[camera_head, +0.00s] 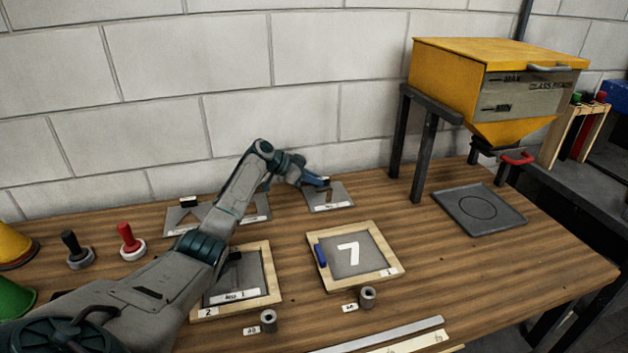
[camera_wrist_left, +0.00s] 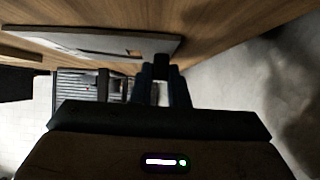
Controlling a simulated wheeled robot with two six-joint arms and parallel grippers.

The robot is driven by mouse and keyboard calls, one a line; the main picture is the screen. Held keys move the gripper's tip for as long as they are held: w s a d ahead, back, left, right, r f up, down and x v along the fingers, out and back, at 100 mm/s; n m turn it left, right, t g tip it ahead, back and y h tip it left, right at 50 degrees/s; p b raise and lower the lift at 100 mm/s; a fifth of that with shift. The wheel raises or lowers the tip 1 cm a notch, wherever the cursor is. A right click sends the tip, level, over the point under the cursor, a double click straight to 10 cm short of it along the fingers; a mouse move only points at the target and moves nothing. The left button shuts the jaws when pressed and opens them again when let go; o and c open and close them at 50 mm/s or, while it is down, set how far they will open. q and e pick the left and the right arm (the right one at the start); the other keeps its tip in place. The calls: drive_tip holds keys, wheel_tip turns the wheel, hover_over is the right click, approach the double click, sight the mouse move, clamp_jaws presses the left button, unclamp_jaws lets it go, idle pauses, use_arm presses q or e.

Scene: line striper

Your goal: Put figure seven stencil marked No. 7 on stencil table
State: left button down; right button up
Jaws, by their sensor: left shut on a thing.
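A grey stencil plate (camera_head: 340,199) with a dark cutout and a white label, too small to read, is at the back of the wooden bench near the wall. My left gripper (camera_head: 317,182) reaches over its near-left edge and is shut on its blue grip; the plate also shows in the left wrist view (camera_wrist_left: 95,40) beside the fingers (camera_wrist_left: 160,72). I cannot tell whether it touches the bench. Another grey plate with a white figure 7 (camera_head: 348,253) and a blue grip lies in a wooden frame marked 1 (camera_head: 369,281). My right gripper is out of view.
A wooden frame marked 2 (camera_head: 236,308) holds a stencil labelled No 1, partly behind my arm. Other stencils (camera_head: 181,217) lie at the back left. A yellow hopper (camera_head: 440,85) stands over a dark pad with a circle (camera_head: 479,209). Small knobs and weights stand around.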

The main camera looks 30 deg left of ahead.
use_arm(q)
drive_tip(key=c, duration=1.6)
unclamp_jaws()
drive_tip(key=shift+o, duration=1)
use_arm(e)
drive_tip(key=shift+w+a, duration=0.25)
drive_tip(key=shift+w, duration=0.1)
use_arm(q)
drive_tip(key=shift+r+p, duration=0.15)
drive_tip(key=shift+p, duration=0.2)
drive_tip(key=p+v, duration=0.3)
drive_tip(key=v, duration=0.7)
drive_tip(key=shift+s+a+r, duration=0.15)
drive_tip(key=shift+s+r, duration=0.05)
drive_tip(key=shift+s, duration=0.15)
drive_tip(key=shift+s+a+r, duration=0.25)
drive_tip(key=shift+s+a, duration=0.05)
drive_tip(key=shift+s, duration=0.05)
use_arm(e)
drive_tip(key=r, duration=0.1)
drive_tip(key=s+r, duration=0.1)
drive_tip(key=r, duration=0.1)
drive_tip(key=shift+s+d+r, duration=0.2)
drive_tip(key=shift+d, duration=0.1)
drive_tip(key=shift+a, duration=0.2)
